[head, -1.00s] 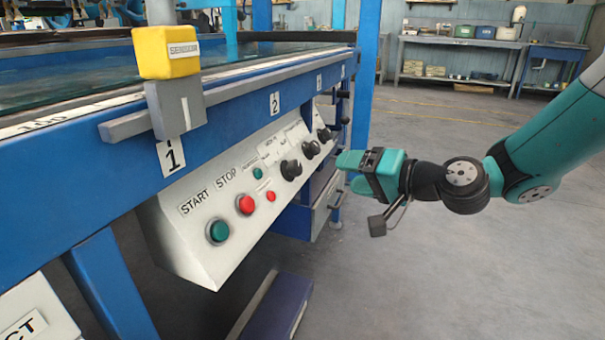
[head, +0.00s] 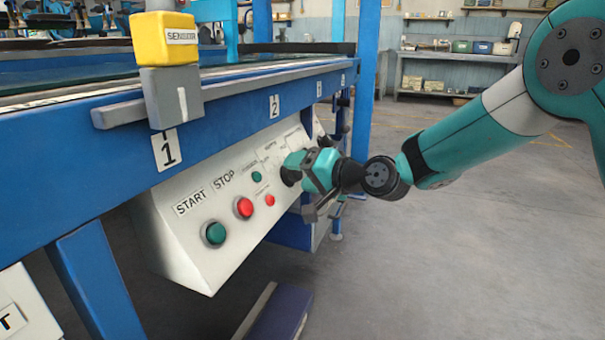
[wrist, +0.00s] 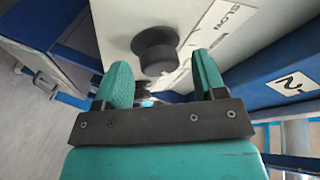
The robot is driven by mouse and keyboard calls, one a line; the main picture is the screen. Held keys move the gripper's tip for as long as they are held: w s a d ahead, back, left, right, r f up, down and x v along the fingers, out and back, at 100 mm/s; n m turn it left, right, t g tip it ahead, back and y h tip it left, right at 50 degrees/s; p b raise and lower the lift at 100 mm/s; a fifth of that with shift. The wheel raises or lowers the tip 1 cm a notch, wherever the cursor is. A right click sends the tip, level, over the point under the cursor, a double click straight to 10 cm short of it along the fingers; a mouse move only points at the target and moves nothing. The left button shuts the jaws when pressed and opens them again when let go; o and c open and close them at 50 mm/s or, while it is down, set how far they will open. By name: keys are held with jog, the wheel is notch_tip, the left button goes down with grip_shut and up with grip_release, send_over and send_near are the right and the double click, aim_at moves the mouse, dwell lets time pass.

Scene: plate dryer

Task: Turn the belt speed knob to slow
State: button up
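The control panel (head: 190,240) is a white sloping box under the blue machine frame. A round black knob (wrist: 157,50) stands out from the panel in the wrist view, close to a label reading SLOW (wrist: 216,13). My gripper (wrist: 163,70) is open, with one teal finger to each side of the knob in the picture. A gap shows on both sides, and I cannot tell whether the tips reach past the knob's face. In the head view my gripper (head: 293,165) is at the panel and hides most of the knobs; part of a black knob (head: 290,177) shows.
A green START button (head: 215,233), a red STOP button (head: 243,208) and smaller green and red ones sit left of my gripper. A yellow sensor box (head: 165,40) stands above on the frame rail. The floor to the right is clear.

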jog(key=c, duration=0.9)
jog(key=shift+o, duration=0.2)
